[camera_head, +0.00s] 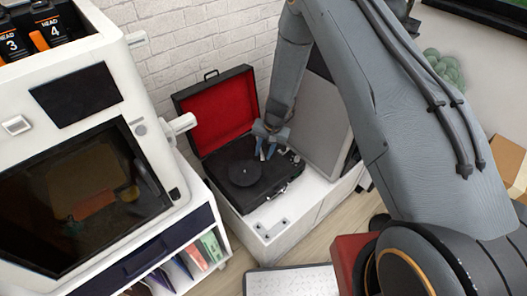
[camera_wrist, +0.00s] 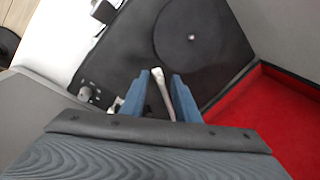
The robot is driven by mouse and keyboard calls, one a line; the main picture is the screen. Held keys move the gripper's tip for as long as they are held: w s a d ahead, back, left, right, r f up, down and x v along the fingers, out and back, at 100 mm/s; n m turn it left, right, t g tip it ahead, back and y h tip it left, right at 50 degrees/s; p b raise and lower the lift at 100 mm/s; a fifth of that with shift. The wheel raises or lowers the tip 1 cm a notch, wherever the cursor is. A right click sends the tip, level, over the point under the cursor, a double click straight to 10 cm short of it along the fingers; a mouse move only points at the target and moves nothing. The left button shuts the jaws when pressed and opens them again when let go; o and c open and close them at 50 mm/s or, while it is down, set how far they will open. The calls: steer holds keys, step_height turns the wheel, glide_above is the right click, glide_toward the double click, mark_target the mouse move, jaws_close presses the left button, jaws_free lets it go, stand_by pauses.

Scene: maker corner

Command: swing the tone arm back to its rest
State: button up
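The record player is an open black case with a red-lined lid (camera_head: 222,110). Its dark round platter (camera_head: 243,172) also shows in the wrist view (camera_wrist: 205,52). The pale tone arm (camera_wrist: 159,82) lies between the blue fingers of my gripper (camera_wrist: 157,79), its front end near the platter's edge. The fingers stand apart, with a clear gap on the left; the right finger is close to the tone arm, and I cannot tell if they touch. In the head view my gripper (camera_head: 265,151) is low over the deck and the tone arm is hard to make out. The rest is not clearly visible.
A knob (camera_wrist: 85,93) sits on the deck beside the fingers. The case stands on a white cabinet (camera_head: 262,226). A grey panel (camera_head: 318,125) stands close on the right, and a large white machine (camera_head: 110,50) on the left. The raised lid is behind.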

jaws_close()
steer(key=shift+d, duration=0.1)
steer(key=shift+w+d+n+b, duration=0.25)
steer(key=shift+d+n+b, duration=0.25)
steer(key=shift+d+b, duration=0.25)
steer(key=d+n+b, duration=0.1)
steer(key=w+d+n+b, duration=0.1)
steer(key=d, duration=0.1)
steer(key=w+d+n+b, duration=0.1)
steer(key=shift+d+f+g+b, duration=0.1)
steer(key=shift+d+g+b, duration=0.25)
steer(key=shift+g, duration=0.05)
steer(key=shift+w+d+n+b, duration=0.3)
steer(key=shift+d+n+b, duration=0.1)
steer(key=shift+d+n, duration=0.1)
steer(key=shift+w+d+n+b, duration=0.3)
steer(key=shift+d+n+b, duration=0.1)
steer(key=shift+d, duration=0.1)
jaws_free()
